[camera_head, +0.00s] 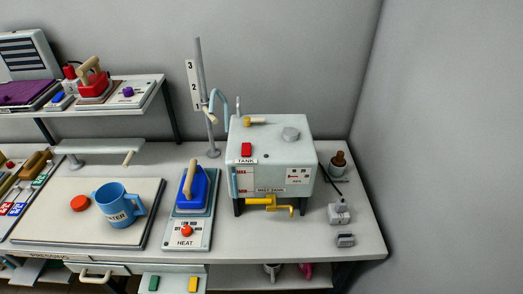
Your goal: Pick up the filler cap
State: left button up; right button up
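A pale grey-white tank (245,178) labelled "TANK" stands on short dark legs on the white bench. A round grey cap (290,134) sits on the right part of the tank's top and looks like the filler cap. It appears seated on the top face, with nothing touching it from above. Neither of my grippers shows in this view.
A blue "WATER" mug (118,207) and a red disc (80,203) sit on a pale board. A grey pole (204,95) stands behind, left of the tank. Small items lie right of it.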

aim_at(80, 204)
jog(key=u, duration=1.3)
jog(key=z, duration=1.5)
jog(key=j+z, duration=0.15)
jog(key=z, duration=0.2)
jog(key=j+z, duration=0.1)
jog(key=z, duration=0.25)
jog(key=k+j+z, duration=0.2)
jog(key=j, duration=0.3)
jog(key=k+j+z, duration=0.2)
jog(key=j, duration=0.25)
jog(key=k+j+z, duration=0.2)
jog(key=j, duration=0.25)
jog(key=k+j+z, duration=0.2)
jog(key=j, duration=0.2)
